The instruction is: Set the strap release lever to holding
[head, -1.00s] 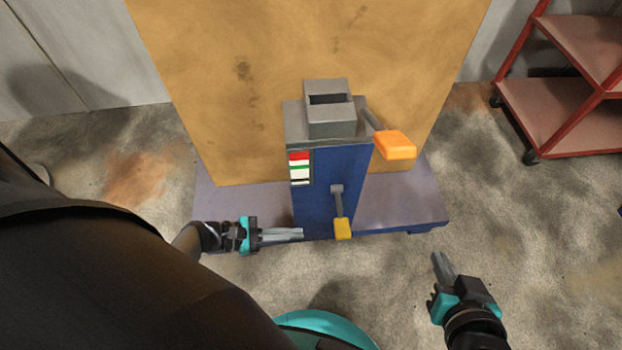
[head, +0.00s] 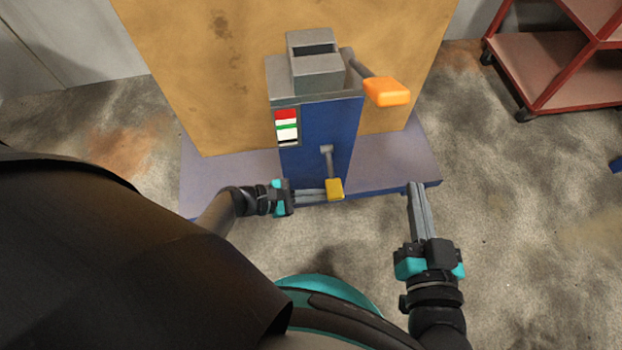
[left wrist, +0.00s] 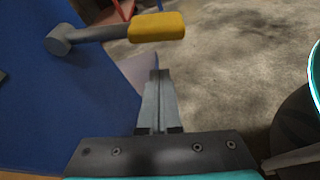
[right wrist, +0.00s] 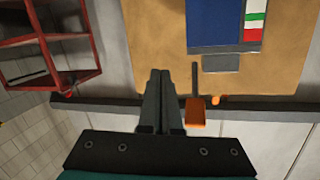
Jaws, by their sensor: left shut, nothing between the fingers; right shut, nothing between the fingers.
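A blue unit (head: 315,125) carries a short lever with a yellow handle (head: 334,189) hanging down its front. A second lever with an orange handle (head: 387,91) sticks out at the upper right, beside the grey top box (head: 315,68). I cannot tell which is the strap release lever. My left gripper (head: 323,195) is shut and empty, its tips close by the yellow handle. In the left wrist view the yellow handle (left wrist: 157,27) lies beyond the tips (left wrist: 160,73); contact is unclear. My right gripper (head: 417,186) is shut and empty, near the base's front right edge, below the orange handle.
A red, white and green striped gauge (head: 286,126) is on the unit's front left. A tan panel (head: 200,60) stands behind, on a grey-purple base (head: 395,165). A red shelf cart (head: 560,75) is at the right. The floor between is clear.

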